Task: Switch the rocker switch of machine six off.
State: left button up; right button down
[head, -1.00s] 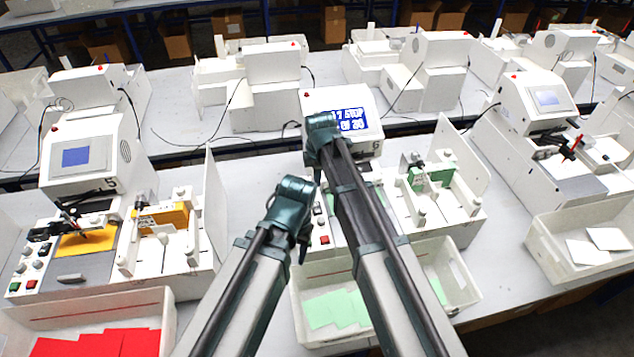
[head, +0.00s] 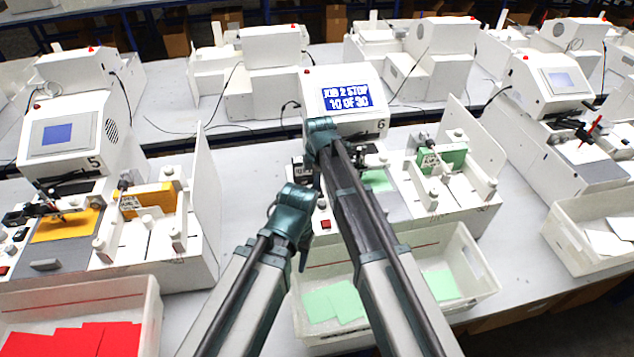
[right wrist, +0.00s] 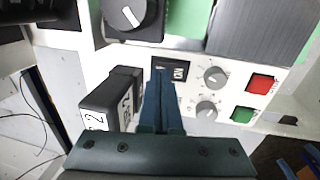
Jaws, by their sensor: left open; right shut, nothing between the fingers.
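Machine six (head: 350,126) stands mid-picture in the head view; its lit blue screen (head: 345,96) reads "JOB 2 STOP" and "10 OF 30". The black rocker switch (right wrist: 181,72) with an upside-down "ON" mark shows in the right wrist view on the white panel. My right gripper (right wrist: 158,82) is shut and empty; its blue fingertips overlap the switch's left part. I cannot tell whether they touch it. In the head view my right arm hides the switch area. My left gripper (head: 303,258) is open, lower, in front of the machine, its fingers barely visible.
Near the switch are two grey knobs (right wrist: 215,77), a red button (right wrist: 261,84), a green button (right wrist: 242,115) and a black block (right wrist: 112,97) labelled 2. A bin (head: 470,290) with green cards stands in front. Machine five (head: 70,130) is at left.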

dwell(0.3)
jog(key=shift+w+f, duration=0.1)
jog(key=shift+f, duration=0.2)
jog(key=shift+r, duration=0.15)
jog(key=shift+s, duration=0.3)
jog(key=shift+s+d, duration=0.15)
jog(key=shift+s, duration=0.45)
jog(key=shift+r, duration=0.15)
